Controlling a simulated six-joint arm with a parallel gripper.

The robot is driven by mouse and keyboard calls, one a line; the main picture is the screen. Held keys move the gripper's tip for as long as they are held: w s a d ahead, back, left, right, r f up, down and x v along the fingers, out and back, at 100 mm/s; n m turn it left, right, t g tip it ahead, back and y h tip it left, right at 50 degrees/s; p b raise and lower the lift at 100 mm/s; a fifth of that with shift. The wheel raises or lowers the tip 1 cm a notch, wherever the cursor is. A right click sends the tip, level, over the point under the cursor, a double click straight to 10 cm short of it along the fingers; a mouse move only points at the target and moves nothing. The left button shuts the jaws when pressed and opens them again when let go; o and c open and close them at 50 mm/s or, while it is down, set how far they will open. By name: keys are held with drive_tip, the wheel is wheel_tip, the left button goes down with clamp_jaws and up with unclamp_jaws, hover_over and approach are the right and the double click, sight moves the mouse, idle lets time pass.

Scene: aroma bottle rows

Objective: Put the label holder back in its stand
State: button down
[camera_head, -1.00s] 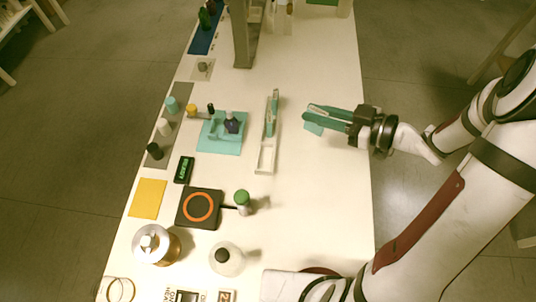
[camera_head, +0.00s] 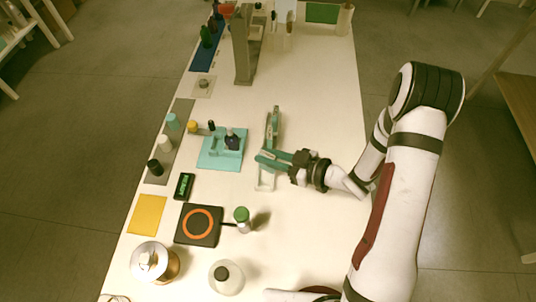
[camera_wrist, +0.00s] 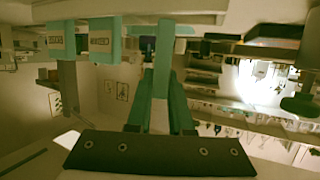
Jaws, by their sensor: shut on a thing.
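My gripper (camera_head: 268,157) has teal fingers and is shut on a small teal label holder (camera_head: 262,161) at its tips. In the head view it is over the near half of a long white stand (camera_head: 266,183). More teal holders (camera_head: 272,122) stand in the far half of that stand. The wrist view shows my fingers (camera_wrist: 163,75) close together around the held piece, and two teal holders with printed labels (camera_wrist: 103,40) to the left. Whether the held holder touches the stand is hard to tell.
A grey post (camera_head: 241,55) stands behind. The table right of the stand is clear.

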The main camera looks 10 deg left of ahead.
drive_tip(key=shift+f, duration=0.1)
drive_tip(key=c, duration=1.3)
unclamp_jaws()
drive_tip(key=shift+f, duration=0.1)
drive_tip(key=o, duration=0.5)
